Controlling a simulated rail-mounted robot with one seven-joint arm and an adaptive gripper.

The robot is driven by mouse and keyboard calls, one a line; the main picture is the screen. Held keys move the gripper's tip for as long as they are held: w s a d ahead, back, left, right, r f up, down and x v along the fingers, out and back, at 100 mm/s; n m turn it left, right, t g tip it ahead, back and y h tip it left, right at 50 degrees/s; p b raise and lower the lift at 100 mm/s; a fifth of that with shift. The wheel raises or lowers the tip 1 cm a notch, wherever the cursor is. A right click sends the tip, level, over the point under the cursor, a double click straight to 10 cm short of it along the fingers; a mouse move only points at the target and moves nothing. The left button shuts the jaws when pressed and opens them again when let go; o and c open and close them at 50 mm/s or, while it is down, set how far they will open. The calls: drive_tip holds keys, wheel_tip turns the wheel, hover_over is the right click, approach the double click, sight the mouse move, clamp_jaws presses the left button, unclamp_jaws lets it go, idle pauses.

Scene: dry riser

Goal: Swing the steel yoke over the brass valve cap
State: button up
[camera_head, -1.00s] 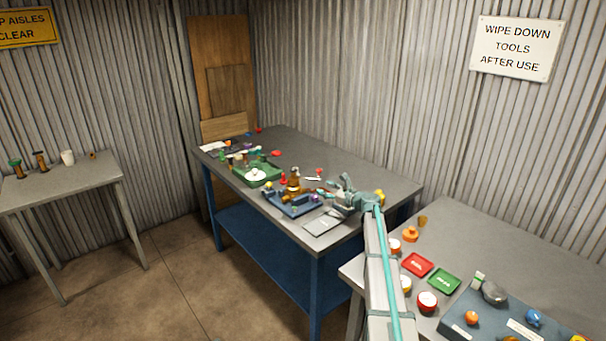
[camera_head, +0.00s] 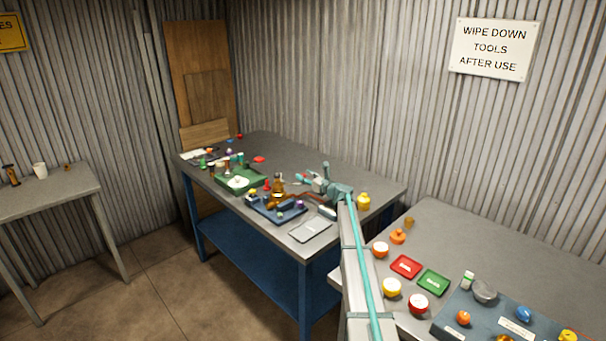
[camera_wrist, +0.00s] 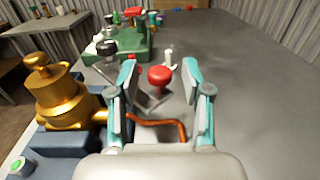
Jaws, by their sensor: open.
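The brass valve (camera_wrist: 62,100) with its round knobbed cap (camera_wrist: 38,65) stands at the left in the wrist view. In the head view the brass valve (camera_head: 278,188) stands on a blue base (camera_head: 262,211) on the middle table. A grey steel piece (camera_wrist: 150,101), perhaps the yoke, shows between and below my fingers; I cannot tell its full shape. My gripper (camera_wrist: 160,74) is open, to the right of the valve, with nothing visibly held. It also shows in the head view (camera_head: 312,182). A red knob (camera_wrist: 160,77) appears beyond the fingers.
A bent copper pipe (camera_wrist: 165,123) runs low between the fingers. A black knob (camera_wrist: 106,48) stands beyond the left finger. The table (camera_wrist: 250,75) is clear to the right. A yellow object (camera_head: 363,201) stands right of my gripper.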

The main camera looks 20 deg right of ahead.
drive_tip(key=shift+x, duration=0.9)
clamp_jaws()
